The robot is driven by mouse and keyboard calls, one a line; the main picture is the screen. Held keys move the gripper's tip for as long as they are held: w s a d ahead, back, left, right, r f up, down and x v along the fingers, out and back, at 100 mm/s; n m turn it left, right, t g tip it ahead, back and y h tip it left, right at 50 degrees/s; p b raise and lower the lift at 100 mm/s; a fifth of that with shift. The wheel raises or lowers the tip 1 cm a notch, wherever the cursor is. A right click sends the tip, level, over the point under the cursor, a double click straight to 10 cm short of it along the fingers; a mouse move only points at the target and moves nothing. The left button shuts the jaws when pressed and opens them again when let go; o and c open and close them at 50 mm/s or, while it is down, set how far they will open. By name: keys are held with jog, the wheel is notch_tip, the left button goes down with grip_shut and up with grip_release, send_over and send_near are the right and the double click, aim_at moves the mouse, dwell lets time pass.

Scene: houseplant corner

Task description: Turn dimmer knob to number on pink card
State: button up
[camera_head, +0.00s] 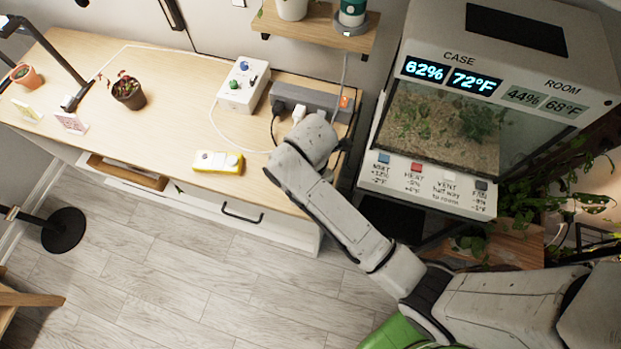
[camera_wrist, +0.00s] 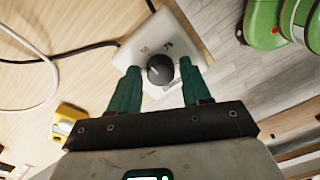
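In the wrist view, a round black dimmer knob (camera_wrist: 160,69) with a pale pointer mark sits on a white plate (camera_wrist: 172,38). Dark figures are printed around it, too small to read surely. My gripper (camera_wrist: 161,66) has its green fingers on either side of the knob, with narrow gaps showing, so it looks open around it. In the head view my arm hides the gripper and knob. A small pink card (camera_head: 71,122) stands on the desk at the left; its number is not legible. A pale card with a yellow-green edge (camera_head: 27,110) stands beside it.
The wooden desk (camera_head: 170,90) holds a white box with knobs (camera_head: 243,86), a yellow device (camera_head: 218,162), a grey power strip (camera_head: 315,100) with cables, a potted plant (camera_head: 128,92) and a lamp. A glass terrarium (camera_head: 440,125) stands close to my arm's right.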

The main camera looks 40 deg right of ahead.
jog(key=c, duration=0.8)
jog(key=shift+m, duration=0.4)
jog(key=m, duration=1.6)
jog(key=shift+m, duration=0.3)
jog(key=m, duration=0.6)
jog(key=shift+m, duration=0.4)
jog(key=o, duration=1.1)
jog(key=shift+c, duration=0.2)
